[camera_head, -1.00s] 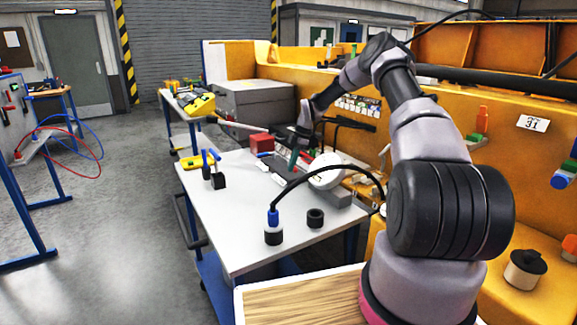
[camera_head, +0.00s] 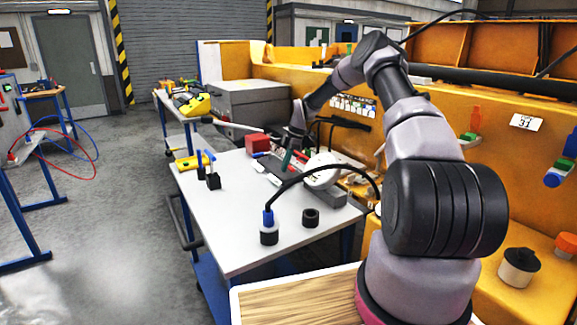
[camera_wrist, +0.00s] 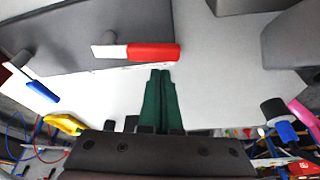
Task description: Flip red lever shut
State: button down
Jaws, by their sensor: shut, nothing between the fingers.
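The red lever (camera_wrist: 152,52) shows in the wrist view as a red handle with a white section at its left end, beside a small grey post on a dark grey plate (camera_wrist: 50,45). It lies crosswise in the picture, its red end reaching past the plate's edge over the white surface. My gripper (camera_wrist: 161,74) has green fingers held together with nothing between them. Its tips are just below the red handle in the picture; I cannot tell whether they touch it. In the head view my gripper (camera_head: 288,156) is low over the far part of the table, and the lever is hard to make out.
A blue-handled lever (camera_wrist: 42,91) lies left in the wrist view. On the white table (camera_head: 240,235) are a red block (camera_head: 257,143), a white round part (camera_head: 321,172), a black ring (camera_head: 310,217) and a blue-topped cylinder (camera_head: 269,230) with a black cable. The table's near middle is clear.

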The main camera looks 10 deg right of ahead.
jog(key=shift+s+a+r, duration=0.1)
jog(key=shift+a+r, duration=0.15)
jog(key=shift+a, duration=0.3)
jog(key=shift+a+r, duration=0.25)
jog(key=shift+a, duration=0.3)
jog(key=v, duration=0.9)
jog(key=s+a+r+m+t+h, duration=0.1)
jog(key=s+r+m, duration=0.4)
jog(key=s+r, duration=0.55)
jog(key=s+a+r+m+t+h, duration=0.15)
jog(key=s+r+m, duration=0.5)
jog(key=r, duration=0.65)
jog(key=s+d+r+m+t, duration=0.1)
jog(key=s+m, duration=0.4)
jog(key=s, duration=0.9)
jog(key=s+d+r+m+t, duration=0.1)
jog(key=s+r+m+t, duration=0.2)
jog(key=s, duration=1.1)
jog(key=r+m+y, duration=0.1)
jog(key=m, duration=0.2)
jog(key=shift+d+t, duration=0.35)
